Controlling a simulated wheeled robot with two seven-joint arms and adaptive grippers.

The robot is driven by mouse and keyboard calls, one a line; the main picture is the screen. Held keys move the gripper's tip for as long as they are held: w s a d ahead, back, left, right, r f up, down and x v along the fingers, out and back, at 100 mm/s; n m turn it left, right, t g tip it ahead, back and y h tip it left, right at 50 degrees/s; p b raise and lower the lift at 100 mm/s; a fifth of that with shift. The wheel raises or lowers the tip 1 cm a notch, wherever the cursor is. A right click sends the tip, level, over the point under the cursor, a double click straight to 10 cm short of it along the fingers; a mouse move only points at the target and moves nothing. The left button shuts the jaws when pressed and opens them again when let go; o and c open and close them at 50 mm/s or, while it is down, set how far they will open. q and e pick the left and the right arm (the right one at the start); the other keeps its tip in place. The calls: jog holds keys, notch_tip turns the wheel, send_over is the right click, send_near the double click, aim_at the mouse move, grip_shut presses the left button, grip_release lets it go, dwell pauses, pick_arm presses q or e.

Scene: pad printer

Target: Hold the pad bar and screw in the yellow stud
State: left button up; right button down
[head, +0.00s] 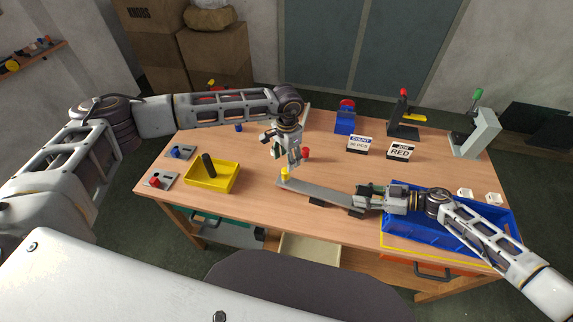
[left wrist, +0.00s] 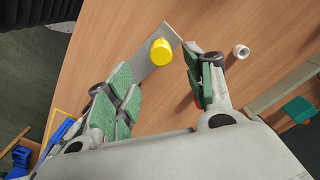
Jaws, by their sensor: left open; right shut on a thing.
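The grey pad bar (head: 322,193) lies low over the table, its left end towards the middle. The yellow stud (head: 285,174) stands at that left end; in the left wrist view the stud (left wrist: 161,51) shows as a yellow cylinder over the end of the bar (left wrist: 149,69). How deep it sits in the bar is hidden. My left gripper (head: 295,160) is open just above the stud. Its green-padded fingers (left wrist: 157,62) are spread on either side of the stud in the wrist view, apart from it. My right gripper (head: 366,196) is shut on the bar's right part.
A yellow bin (head: 211,178) with a dark handle-like piece stands left. A blue tray (head: 456,228) lies under my right arm. Red and blue knobs on grey plates (head: 161,180) sit at the left edge. Signs (head: 401,151) and presses (head: 474,137) stand at the back.

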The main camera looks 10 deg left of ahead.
pick_arm(q)
jog(key=shift+r, duration=1.75)
pick_arm(e)
jog(key=shift+s+d+f, duration=0.1)
jog(key=shift+s+f, duration=0.05)
jog(key=shift+f, duration=0.2)
jog(key=c, duration=1.3)
grip_release()
jog(key=o, duration=0.4)
jog(key=shift+r, duration=0.1)
jog(key=shift+c, duration=0.2)
pick_arm(q)
jog(key=shift+w+f, duration=0.1)
pick_arm(e)
jog(key=shift+w+r, duration=0.1)
jog(key=shift+w, duration=0.1)
jog(key=shift+d+r, duration=0.1)
jog(key=v, duration=1.1)
jog(key=shift+d, duration=0.35)
